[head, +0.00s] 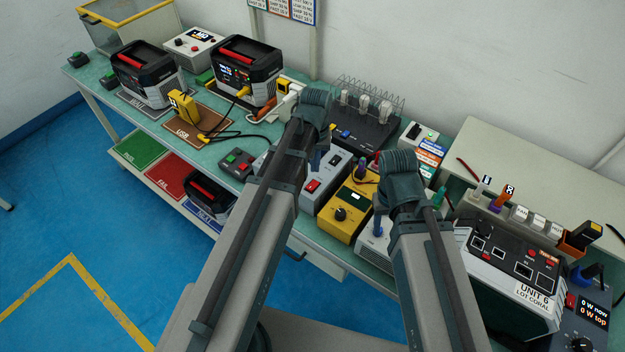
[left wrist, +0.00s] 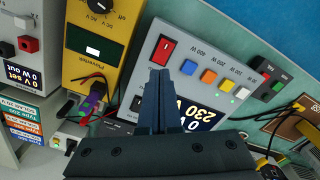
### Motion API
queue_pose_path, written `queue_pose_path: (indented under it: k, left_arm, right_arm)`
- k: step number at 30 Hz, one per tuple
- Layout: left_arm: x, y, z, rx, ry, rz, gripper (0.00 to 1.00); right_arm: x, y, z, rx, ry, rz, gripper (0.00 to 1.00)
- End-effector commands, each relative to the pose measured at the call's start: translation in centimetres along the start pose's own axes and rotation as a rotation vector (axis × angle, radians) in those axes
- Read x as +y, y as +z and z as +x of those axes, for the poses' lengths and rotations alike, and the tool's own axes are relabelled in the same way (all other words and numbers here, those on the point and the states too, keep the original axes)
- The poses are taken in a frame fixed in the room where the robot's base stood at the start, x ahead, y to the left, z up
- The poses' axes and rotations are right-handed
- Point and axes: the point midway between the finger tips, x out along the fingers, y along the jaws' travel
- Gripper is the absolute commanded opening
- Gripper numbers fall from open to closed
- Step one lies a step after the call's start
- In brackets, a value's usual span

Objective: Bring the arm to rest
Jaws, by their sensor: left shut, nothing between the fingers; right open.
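My left arm reaches in from the left of the head view. Its gripper (head: 317,158) hangs below the wrist joint over the bench, mostly hidden behind the arm. In the left wrist view the left gripper (left wrist: 160,85) has its fingers together with nothing between them. They are in front of a grey load box (left wrist: 205,75) with a red switch, coloured buttons and a lit display; contact cannot be told. My right gripper (head: 402,205) is largely hidden by its own wrist and arm, above the bench beside the yellow meter (head: 346,208); it is open and holds nothing visible.
The green bench (head: 225,165) is crowded. Two black power stations (head: 147,72) stand at the back left. UNIT 6 (head: 510,268) stands at the right. Cables lie near the brown USB mat (head: 190,135). Blue floor is clear at left.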

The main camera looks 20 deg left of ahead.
Motion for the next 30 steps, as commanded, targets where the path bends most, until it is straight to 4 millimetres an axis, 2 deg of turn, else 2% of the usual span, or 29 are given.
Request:
queue_pose_path:
  k: [1, 4, 14, 17, 21, 24, 27, 30]
  left_arm:
    - [0.0, 0.0, -0.8, 0.000, 0.000, 0.000, 0.00]
    - [0.0, 0.0, -1.4, 0.000, 0.000, 0.000, 0.00]
    - [0.1, 0.2, -1.3, 0.000, -0.001, 0.004, 0.00]
    - [1.5, 2.3, -1.1, -0.005, -0.011, 0.060, 0.00]
    - [4.6, 8.0, -0.8, -0.016, -0.046, 0.232, 0.00]
    - [6.2, 11.7, -0.7, -0.024, -0.073, 0.350, 0.00]
    - [7.2, 14.3, -0.6, -0.028, -0.092, 0.439, 0.00]
    - [7.6, 15.7, -0.5, -0.032, -0.105, 0.491, 0.00]
  right_arm:
    - [0.1, 0.1, -0.8, 0.000, 0.000, 0.000, 0.50]
    - [0.1, 0.1, -1.4, 0.000, 0.000, -0.001, 0.50]
    - [0.1, 0.1, -1.3, 0.000, 0.000, -0.001, 0.50]
    - [0.1, 0.1, -1.1, 0.000, 0.000, 0.000, 0.50]
    - [0.1, 0.1, -0.8, 0.000, 0.000, 0.000, 0.50]
    - [0.1, 0.0, -0.6, 0.000, 0.000, 0.000, 0.50]
    - [0.0, 0.0, -0.5, 0.000, 0.000, 0.000, 0.50]
    - [0.0, 0.0, -0.4, 0.000, 0.000, 0.000, 0.50]
